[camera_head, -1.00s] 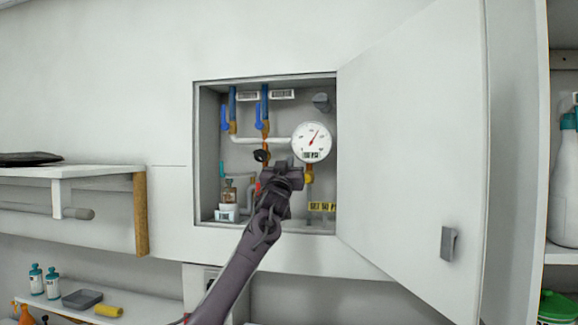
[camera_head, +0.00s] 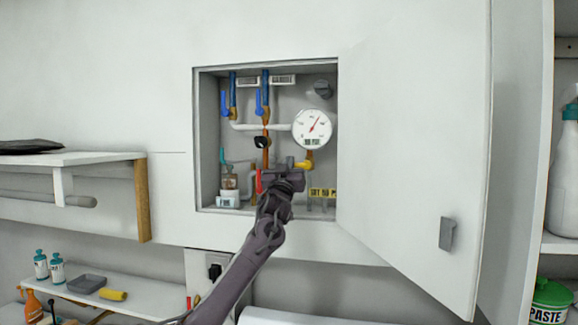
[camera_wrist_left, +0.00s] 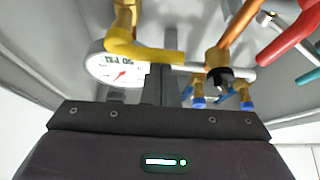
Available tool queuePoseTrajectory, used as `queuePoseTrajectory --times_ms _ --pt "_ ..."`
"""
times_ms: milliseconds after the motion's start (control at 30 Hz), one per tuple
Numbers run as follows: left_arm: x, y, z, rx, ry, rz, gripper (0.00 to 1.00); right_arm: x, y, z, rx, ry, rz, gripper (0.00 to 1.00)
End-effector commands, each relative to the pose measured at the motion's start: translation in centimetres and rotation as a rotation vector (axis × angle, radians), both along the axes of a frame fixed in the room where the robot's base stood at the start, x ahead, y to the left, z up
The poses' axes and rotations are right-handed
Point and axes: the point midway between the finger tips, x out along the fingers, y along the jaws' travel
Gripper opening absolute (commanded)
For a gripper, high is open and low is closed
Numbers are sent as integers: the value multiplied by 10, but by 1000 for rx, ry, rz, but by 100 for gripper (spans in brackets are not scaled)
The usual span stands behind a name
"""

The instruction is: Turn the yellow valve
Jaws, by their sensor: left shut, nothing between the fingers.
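The yellow valve (camera_head: 303,165) is a bent lever on a brass pipe below the pressure gauge (camera_head: 312,128), inside an open wall cabinet. Its lever points left in the head view. My left gripper (camera_head: 283,172) is just below and left of the lever, at the cabinet opening, shut and empty. In the left wrist view the yellow valve (camera_wrist_left: 143,50) runs across, close by the closed fingertips of my left gripper (camera_wrist_left: 158,75). I cannot tell whether they touch. My gripper hides part of the lower pipes. My right gripper is not in view.
Blue handles (camera_head: 258,103), a black knob (camera_head: 261,142) and a red handle (camera_head: 258,182) are also in the cabinet; the red one is close left of my gripper. The open cabinet door (camera_head: 412,150) stands at the right. A shelf (camera_head: 80,160) juts out at the left.

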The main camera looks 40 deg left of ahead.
Motion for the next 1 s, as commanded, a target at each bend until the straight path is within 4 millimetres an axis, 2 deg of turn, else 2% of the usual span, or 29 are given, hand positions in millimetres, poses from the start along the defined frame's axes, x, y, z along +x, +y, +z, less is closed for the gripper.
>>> queuePoseTrajectory --times_ms 733,1000 --pt "1 0 -8 -121 -64 -2 0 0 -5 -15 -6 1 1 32" --pt "2 -1 -17 -251 -133 -4 0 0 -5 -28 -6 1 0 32"
